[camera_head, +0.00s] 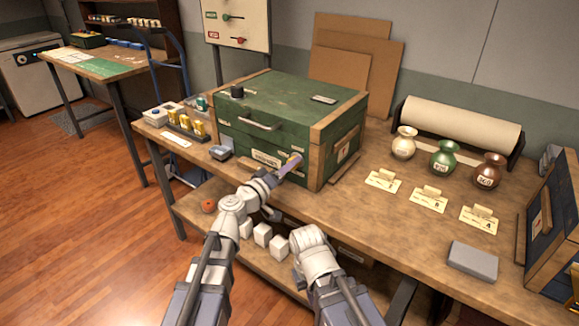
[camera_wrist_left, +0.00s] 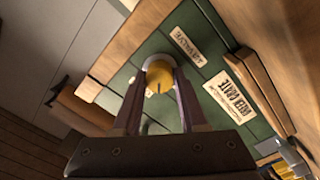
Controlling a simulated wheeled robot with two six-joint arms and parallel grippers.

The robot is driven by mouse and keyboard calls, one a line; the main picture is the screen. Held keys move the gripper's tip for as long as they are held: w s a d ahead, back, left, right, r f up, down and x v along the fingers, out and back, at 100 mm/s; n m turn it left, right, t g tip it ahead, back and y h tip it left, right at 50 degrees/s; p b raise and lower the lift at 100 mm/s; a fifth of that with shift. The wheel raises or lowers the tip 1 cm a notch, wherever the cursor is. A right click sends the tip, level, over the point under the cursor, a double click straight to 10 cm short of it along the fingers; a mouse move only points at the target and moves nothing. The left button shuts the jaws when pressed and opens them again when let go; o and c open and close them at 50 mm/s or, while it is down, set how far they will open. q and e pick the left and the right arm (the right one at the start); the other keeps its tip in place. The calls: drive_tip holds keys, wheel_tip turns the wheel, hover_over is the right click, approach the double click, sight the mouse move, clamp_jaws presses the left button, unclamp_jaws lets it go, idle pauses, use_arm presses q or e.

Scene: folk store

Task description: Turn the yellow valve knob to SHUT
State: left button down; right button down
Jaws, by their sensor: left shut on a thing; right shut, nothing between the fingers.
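The yellow valve knob (camera_head: 296,158) is on the front face of the green wooden-edged crate (camera_head: 235,135), near its right corner. My left gripper (camera_head: 289,168) is shut on the knob. In the left wrist view the round knob (camera_wrist_left: 159,75) sits between both fingertips, with a dark line on its face toward the gripper. A small label (camera_wrist_left: 187,46) and a larger paper label (camera_wrist_left: 232,95) are on the green panel beside it. The SHUT mark cannot be read. My right gripper (camera_head: 308,238) is shut and empty, low at the table's front edge; its fingertips are hard to make out.
The wooden workbench (camera_head: 385,240) holds three vases (camera_head: 444,158), yellow cards (camera_head: 429,198), a paper roll (camera_head: 458,130) and a grey block (camera_head: 473,261). A dark box (camera_head: 555,230) stands at right. White cubes (camera_head: 262,234) lie on the lower shelf.

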use_arm(q)
drive_tip(key=n, duration=0.5)
drive_tip(key=shift+n, duration=2.4)
drive_tip(key=shift+c, duration=2.2)
unclamp_jaws()
drive_tip(key=shift+s, duration=0.1)
drive_tip(key=v, duration=0.7)
drive_tip(key=shift+s+a, duration=0.2)
drive_tip(key=shift+s, duration=0.05)
